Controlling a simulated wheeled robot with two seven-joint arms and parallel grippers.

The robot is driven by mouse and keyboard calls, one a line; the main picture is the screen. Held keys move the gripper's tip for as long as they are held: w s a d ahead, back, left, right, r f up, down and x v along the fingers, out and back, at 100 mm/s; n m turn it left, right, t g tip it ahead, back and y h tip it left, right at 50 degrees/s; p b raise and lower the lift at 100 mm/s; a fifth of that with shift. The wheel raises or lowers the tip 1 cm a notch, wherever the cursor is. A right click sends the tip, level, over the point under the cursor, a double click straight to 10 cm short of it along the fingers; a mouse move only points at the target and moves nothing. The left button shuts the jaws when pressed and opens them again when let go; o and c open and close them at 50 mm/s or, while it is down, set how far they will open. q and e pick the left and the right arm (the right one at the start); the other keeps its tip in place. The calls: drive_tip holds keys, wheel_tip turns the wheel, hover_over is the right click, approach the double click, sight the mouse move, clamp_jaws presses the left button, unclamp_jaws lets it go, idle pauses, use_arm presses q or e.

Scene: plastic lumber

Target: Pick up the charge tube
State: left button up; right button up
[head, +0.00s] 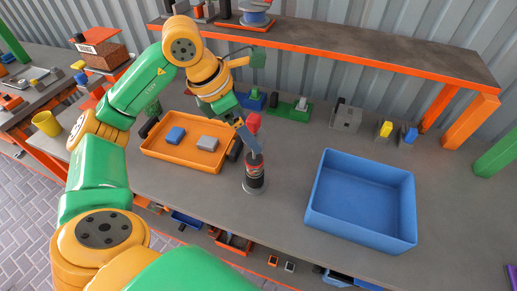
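A dark upright cylinder with a red band (254,174), which looks like the charge tube, stands on a round grey base on the grey bench. My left arm reaches in from the left, and its gripper (243,140) points down just above and behind the cylinder's top. A red piece (253,122) shows beside the fingers; I cannot tell what it belongs to. The fingers overlap with the cylinder's top, so their gap and any contact are unclear. My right gripper is not in view.
A large blue bin (361,236) stands to the right. An orange-edged shelf (350,57) spans the back. The bench between cylinder and bin is clear.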

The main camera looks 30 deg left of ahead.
sight(255, 136)
use_arm(q)
drive_tip(key=x, duration=0.4)
drive_tip(key=shift+p, duration=0.35)
drive_tip(key=shift+w+f, duration=0.2)
drive_tip(key=shift+w, duration=0.05)
drive_tip(key=shift+s+r, duration=0.15)
drive_tip(key=shift+s, duration=0.05)
drive_tip(key=c, duration=0.9)
clamp_jaws()
